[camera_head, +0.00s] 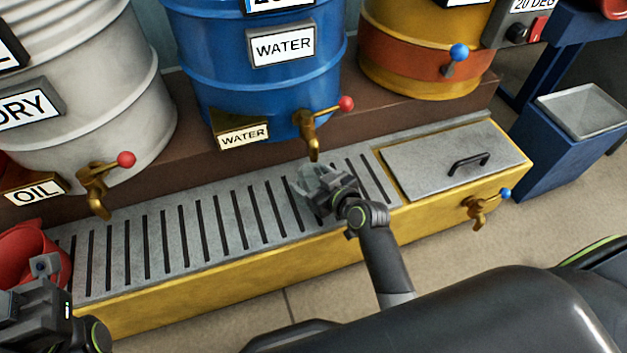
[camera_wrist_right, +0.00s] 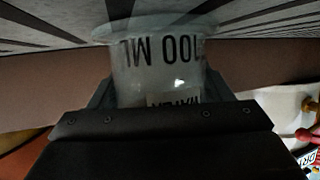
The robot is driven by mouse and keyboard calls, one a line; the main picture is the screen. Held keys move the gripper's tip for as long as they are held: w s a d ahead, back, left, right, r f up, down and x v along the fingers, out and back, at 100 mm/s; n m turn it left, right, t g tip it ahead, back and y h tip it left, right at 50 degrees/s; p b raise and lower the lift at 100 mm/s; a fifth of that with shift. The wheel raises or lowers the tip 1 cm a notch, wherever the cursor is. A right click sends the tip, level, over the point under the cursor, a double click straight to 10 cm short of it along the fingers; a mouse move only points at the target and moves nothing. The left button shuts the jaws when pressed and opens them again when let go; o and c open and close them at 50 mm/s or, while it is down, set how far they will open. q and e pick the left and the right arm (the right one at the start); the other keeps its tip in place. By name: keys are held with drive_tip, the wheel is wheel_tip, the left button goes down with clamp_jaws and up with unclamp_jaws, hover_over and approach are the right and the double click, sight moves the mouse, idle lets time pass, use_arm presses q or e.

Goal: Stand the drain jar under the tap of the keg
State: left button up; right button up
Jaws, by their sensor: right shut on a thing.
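The drain jar (camera_wrist_right: 160,75) is a small clear vessel with "100 ML" printed on it, upside down in the right wrist view. My right gripper (camera_head: 318,190) is shut on it. In the head view the jar (camera_head: 306,180) shows as a pale, glassy patch at the fingers, mostly hidden. It is at the slatted grate, just below the brass tap (camera_head: 312,133) of the blue keg (camera_head: 260,85), labelled WATER. I cannot tell whether its base touches the grate. My left gripper (camera_head: 40,290) is at the lower left, by a red vessel (camera_head: 22,258); its fingers are unclear.
A grey drum (camera_head: 105,95) with a tap and OIL sign stands left, and a yellow drum (camera_head: 415,70) right. The grate (camera_head: 150,240) is clear along its left part. A handled lid (camera_head: 440,165) covers the trough's right end. A blue bin (camera_head: 570,130) stands beyond.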

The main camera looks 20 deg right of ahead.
drive_tip(key=shift+f, duration=0.2)
drive_tip(key=o, duration=1)
drive_tip(key=shift+r, duration=0.1)
